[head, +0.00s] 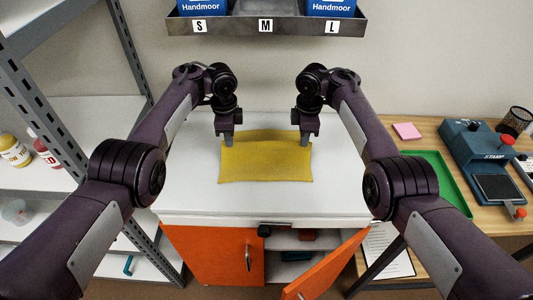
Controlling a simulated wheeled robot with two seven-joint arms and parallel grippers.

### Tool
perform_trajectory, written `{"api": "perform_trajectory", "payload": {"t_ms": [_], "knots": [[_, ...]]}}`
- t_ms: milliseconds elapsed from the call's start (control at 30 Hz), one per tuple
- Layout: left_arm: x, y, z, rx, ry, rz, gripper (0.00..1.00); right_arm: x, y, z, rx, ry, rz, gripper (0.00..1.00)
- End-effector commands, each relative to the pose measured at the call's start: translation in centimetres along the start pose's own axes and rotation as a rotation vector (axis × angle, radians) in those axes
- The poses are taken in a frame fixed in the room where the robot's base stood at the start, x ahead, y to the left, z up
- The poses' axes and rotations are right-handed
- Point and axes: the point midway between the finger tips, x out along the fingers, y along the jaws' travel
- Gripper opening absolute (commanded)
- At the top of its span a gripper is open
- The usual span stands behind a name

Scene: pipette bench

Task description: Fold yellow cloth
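The yellow cloth (265,160) lies on the white top of the cabinet (195,185), roughly a rectangle, with a crease or edge running across its upper part. My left gripper (228,143) points down at the cloth's upper left corner. My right gripper (305,141) points down at its upper right corner. Both are at or very near the cloth's far edge. The fingertips are small here, and I cannot tell whether either gripper holds the cloth.
A shelf with S, M and L labels (265,26) and blue boxes hangs above. Below, the orange doors (205,255) include one standing open. At right, a wooden desk holds a green tray (440,180) and a stamp device (475,150). Metal shelving (45,120) stands left.

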Motion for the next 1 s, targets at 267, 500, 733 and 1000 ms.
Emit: {"api": "perform_trajectory", "payload": {"t_ms": [267, 500, 733, 1000], "knots": [[-3.1, 0.0, 0.0, 0.0, 0.0, 0.0, 0.0, -3.1, 0.0, 0.0, 0.0, 0.0, 0.001, 0.0], [-7.1, 0.0, -0.1, 0.0, 0.0, 0.0, 0.0, -7.2, 0.0, -0.1, 0.0, 0.0, 0.0, 0.0], [-10.8, 0.0, -0.1, 0.0, 0.0, 0.001, 0.0, -10.9, 0.0, -0.1, 0.0, 0.0, 0.0, 0.0], [-12.5, 0.0, -0.2, 0.0, 0.0, 0.001, 0.0, -12.6, 0.0, -0.2, 0.0, 0.0, 0.0, 0.0]]}}
